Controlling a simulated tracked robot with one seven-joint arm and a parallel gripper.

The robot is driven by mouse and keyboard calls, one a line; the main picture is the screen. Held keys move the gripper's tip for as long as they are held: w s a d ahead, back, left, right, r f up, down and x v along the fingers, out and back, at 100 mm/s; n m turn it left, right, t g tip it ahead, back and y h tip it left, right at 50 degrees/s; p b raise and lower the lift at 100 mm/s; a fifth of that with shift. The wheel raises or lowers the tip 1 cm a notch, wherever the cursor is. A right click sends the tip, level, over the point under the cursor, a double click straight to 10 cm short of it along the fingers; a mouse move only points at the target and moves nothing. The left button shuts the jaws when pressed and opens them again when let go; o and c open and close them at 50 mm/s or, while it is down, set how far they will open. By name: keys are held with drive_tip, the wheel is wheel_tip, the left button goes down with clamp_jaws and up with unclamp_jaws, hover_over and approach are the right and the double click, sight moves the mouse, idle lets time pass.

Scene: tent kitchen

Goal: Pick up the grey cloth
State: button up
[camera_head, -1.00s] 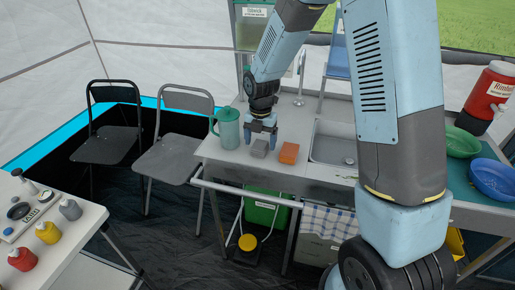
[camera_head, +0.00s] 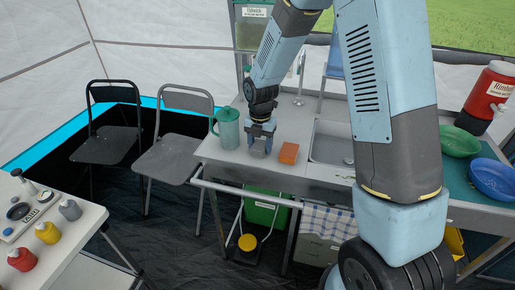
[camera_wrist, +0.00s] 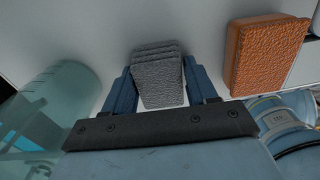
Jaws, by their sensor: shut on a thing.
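The grey cloth (camera_head: 258,149) is a small folded block on the metal counter, left of the sink. In the wrist view the grey cloth (camera_wrist: 158,78) shows its stacked folds between the two blue fingers. My gripper (camera_head: 260,142) points down over it and is shut on it, one finger at each side; it also shows in the wrist view (camera_wrist: 160,92). The cloth appears at counter height; I cannot tell whether it is clear of the surface.
An orange sponge-like block (camera_head: 289,153) lies close to the right of the cloth. A green-blue pitcher (camera_head: 229,130) stands close to the left. The sink (camera_head: 332,143) is further right, and the counter's front edge is near.

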wheel_tip(320, 180, up, 28)
idle(0.7)
